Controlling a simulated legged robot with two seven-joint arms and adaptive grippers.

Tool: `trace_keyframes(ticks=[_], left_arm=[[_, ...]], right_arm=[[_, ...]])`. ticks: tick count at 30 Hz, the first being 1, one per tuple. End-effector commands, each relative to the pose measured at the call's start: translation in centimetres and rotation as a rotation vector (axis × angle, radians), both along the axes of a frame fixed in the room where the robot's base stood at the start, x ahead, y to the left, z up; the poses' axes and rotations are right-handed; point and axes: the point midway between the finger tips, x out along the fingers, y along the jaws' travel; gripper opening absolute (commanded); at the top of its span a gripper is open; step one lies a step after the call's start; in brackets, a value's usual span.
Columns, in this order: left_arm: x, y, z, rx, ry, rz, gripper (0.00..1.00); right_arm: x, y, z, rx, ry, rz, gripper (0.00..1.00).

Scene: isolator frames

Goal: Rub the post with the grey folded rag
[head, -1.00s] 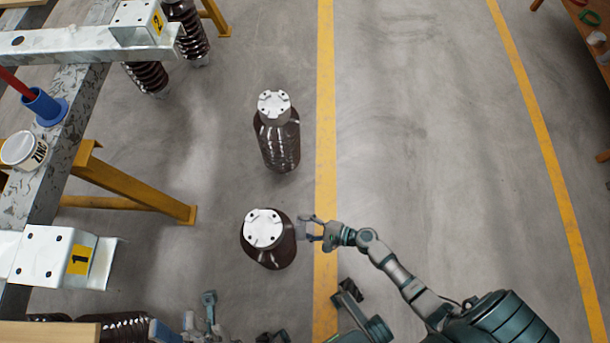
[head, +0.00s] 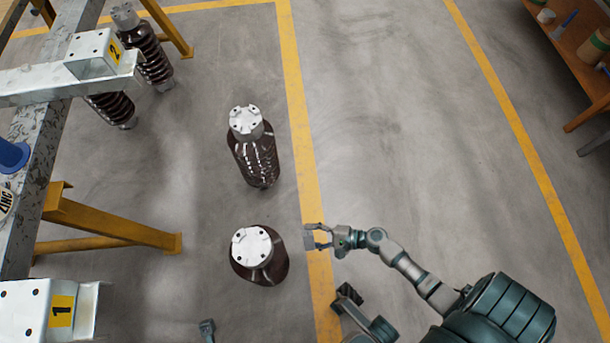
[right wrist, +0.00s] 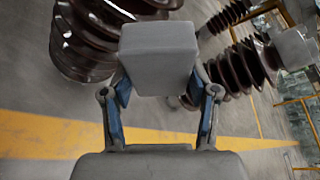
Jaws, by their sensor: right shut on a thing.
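The grey folded rag (right wrist: 160,55) is a pale block between the fingers of my right gripper (right wrist: 160,98), which is shut on it. In the head view the right gripper (head: 320,238) is just right of the nearer brown ribbed post (head: 270,268), with the rag (head: 308,238) toward it and a small gap visible between them. A second brown post (head: 256,160) stands farther away. Both have pale metal caps. In the right wrist view a post (right wrist: 85,45) is at upper left, behind the rag. Only a tip of my left gripper (head: 207,328) shows at the bottom edge.
A metal frame (head: 40,150) with yellow legs (head: 125,228) and brackets numbered 1 (head: 62,311) and 2 (head: 115,50) stands at left. More ribbed insulators (head: 150,60) are behind it. A wooden bench (head: 575,45) is at upper right. The floor between the yellow lines is clear.

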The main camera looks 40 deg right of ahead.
Motion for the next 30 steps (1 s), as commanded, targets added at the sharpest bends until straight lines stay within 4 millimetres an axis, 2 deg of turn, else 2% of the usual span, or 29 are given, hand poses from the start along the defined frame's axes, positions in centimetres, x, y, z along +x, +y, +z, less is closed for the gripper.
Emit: trace_keyframes(ticks=[8,18,30], left_arm=[[0.0,0.0,0.0,0.0,-0.001,0.0,0.4],[0.1,0.0,-0.7,-0.001,0.009,0.0,0.4],[0.1,0.0,-0.6,-0.001,0.008,0.0,0.4]], right_arm=[[-0.1,-0.1,0.0,-0.001,-0.001,0.0,0.32],[-1.6,-2.3,-0.1,0.0,0.001,0.001,0.32],[-1.6,-2.5,0.0,0.0,-0.001,0.001,0.32]])
